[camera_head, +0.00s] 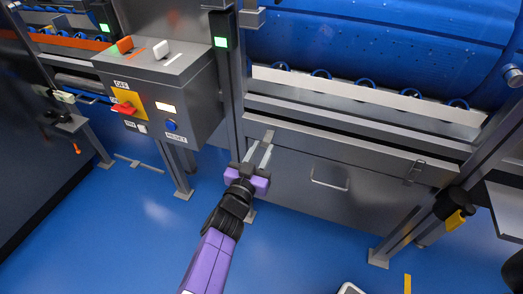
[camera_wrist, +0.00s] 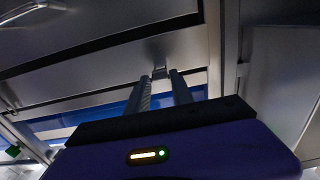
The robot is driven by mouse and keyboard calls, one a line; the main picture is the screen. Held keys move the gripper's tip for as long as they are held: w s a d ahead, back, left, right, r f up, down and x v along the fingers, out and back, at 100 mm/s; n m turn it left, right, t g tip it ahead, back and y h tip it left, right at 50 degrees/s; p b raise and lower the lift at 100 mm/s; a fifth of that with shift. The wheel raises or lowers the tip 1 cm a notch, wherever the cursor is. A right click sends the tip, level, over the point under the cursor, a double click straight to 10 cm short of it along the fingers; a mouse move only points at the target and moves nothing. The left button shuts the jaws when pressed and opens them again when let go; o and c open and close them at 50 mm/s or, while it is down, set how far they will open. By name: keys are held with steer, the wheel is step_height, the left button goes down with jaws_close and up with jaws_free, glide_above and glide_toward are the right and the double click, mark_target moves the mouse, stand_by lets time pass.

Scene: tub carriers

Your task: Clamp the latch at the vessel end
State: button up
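My gripper (camera_head: 259,152) has its two pale fingers raised in front of the left end of a grey metal bin or drawer front (camera_head: 310,172). A small grey latch (camera_head: 269,135) sits at that panel's upper left edge, just beyond the fingertips. In the wrist view the latch (camera_wrist: 160,69) shows near the tips of my gripper (camera_wrist: 160,78), between the two fingers. The fingers are apart, with a gap between them; I cannot tell whether they touch the latch. A second latch (camera_head: 415,170) is at the panel's right end. Which one is the vessel end is not marked.
A control box (camera_head: 160,90) with a red switch and blue button stands left, beside a grey post (camera_head: 230,80). A bar handle (camera_head: 330,181) is on the panel. Large blue tubs (camera_head: 390,40) lie above. The blue floor (camera_head: 310,255) in front is mostly free.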

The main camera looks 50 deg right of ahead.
jaws_close()
steer(key=shift+f, duration=0.15)
